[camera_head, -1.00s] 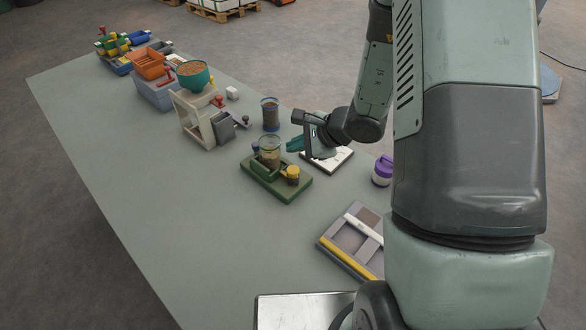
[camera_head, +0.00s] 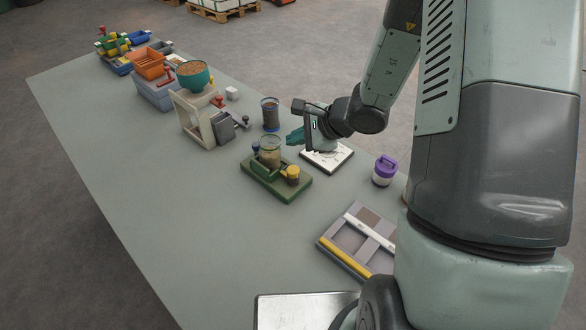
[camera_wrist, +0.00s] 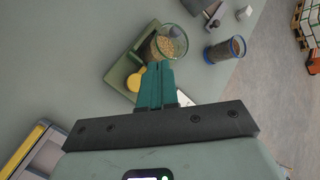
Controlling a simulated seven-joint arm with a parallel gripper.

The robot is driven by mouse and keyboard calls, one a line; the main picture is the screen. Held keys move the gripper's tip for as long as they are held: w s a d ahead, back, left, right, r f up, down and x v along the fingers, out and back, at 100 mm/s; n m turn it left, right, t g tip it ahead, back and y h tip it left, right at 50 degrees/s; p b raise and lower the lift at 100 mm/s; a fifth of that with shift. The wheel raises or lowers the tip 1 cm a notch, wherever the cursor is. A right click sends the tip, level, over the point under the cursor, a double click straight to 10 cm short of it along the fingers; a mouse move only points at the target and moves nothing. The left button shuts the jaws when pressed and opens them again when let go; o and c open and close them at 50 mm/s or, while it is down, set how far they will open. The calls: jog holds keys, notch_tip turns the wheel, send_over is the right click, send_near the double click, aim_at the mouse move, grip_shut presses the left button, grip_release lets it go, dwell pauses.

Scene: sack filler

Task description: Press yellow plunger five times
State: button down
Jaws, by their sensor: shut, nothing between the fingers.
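The yellow plunger (camera_head: 292,172) is a short round yellow cap at the right side of a green base (camera_head: 277,188). A clear jar of grainy brown stuff (camera_head: 271,152) stands on the same base behind it. In the wrist view the yellow plunger (camera_wrist: 134,82) shows as a round yellow top just left of my fingers. My gripper (camera_head: 294,137) has teal fingers, shut and empty. It hovers behind and above the plunger, near the jar, apart from the plunger. In the wrist view my fingertips (camera_wrist: 158,66) overlap the near part of the jar (camera_wrist: 168,42).
A blue-rimmed jar (camera_head: 270,114) stands behind the green base. A white-topped board (camera_head: 328,158) lies below my gripper, with a purple-lidded jar (camera_head: 384,170) to the right. A grey tray with a yellow bar (camera_head: 345,261) is in front.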

aim_at(296, 171)
jog(key=shift+f, duration=3.6)
jog(key=shift+f, duration=0.15)
jog(key=shift+f, duration=0.3)
jog(key=shift+f, duration=0.7)
jog(key=shift+r, duration=1.15)
jog(key=shift+r, duration=2.5)
